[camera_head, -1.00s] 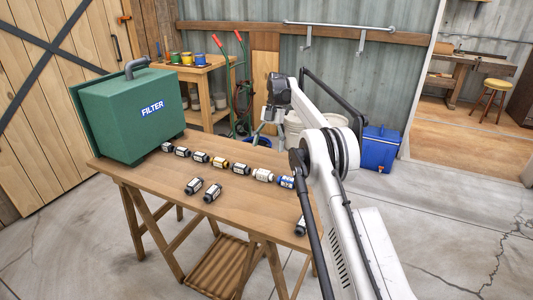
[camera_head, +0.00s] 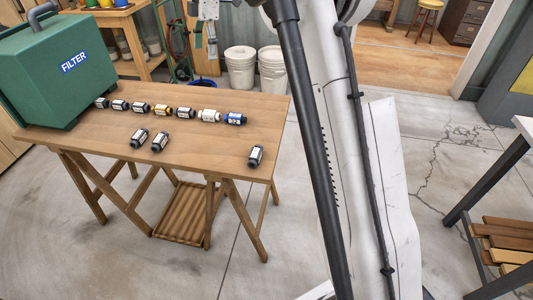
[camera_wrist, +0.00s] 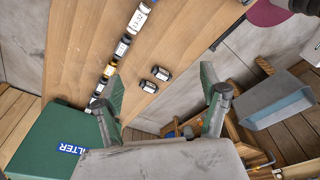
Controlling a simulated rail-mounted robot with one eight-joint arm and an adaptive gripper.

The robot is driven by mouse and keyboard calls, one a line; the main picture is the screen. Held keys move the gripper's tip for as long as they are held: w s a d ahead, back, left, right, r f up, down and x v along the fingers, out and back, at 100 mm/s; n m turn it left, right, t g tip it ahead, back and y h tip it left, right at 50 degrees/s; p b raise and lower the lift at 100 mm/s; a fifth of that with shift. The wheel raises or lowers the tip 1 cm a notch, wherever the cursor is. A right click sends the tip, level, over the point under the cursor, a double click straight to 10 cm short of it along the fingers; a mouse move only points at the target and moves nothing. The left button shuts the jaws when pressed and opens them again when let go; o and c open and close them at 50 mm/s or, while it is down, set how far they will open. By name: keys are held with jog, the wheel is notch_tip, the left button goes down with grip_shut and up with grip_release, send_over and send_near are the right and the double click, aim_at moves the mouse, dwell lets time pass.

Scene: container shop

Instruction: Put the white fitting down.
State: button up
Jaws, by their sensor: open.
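The white fitting (camera_head: 209,115) lies on the wooden table (camera_head: 225,145) in a row of fittings, between a dark one and the blue one (camera_head: 235,118). In the wrist view a white fitting (camera_wrist: 138,19) shows near the top of the row. My gripper (camera_wrist: 163,98) is open, with its green-padded fingers wide apart and nothing between them. In the head view only part of it shows at the top edge, above and behind the table. It is apart from the white fitting.
A yellow-banded fitting (camera_head: 162,110) and several dark ones share the row. Two dark fittings lie in front, and another (camera_head: 256,156) lies near the right end. The green filter box (camera_head: 60,75) fills the table's left end. White buckets (camera_head: 240,68) stand behind.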

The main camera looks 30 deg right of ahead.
jog(key=s+a+r+m+t+h, duration=0.1)
jog(key=s+r+m+t, duration=0.3)
jog(key=s, duration=0.7)
jog(key=s+r+m, duration=0.1)
jog(key=s+m, duration=0.5)
jog(key=s, duration=0.6)
jog(key=s+f+m+t, duration=0.1)
jog(key=s+f+m, duration=0.3)
jog(key=s, duration=0.6)
jog(key=s+f+m+t, duration=0.2)
jog(key=s+f+m, duration=0.3)
jog(key=s, duration=0.5)
notch_tip(320, 180, down, 2)
jog(key=shift+s+a+f+t+h, duration=0.2)
jog(key=shift+t+h, duration=0.1)
jog(key=shift+h, duration=0.1)
jog(key=shift+r, duration=0.1)
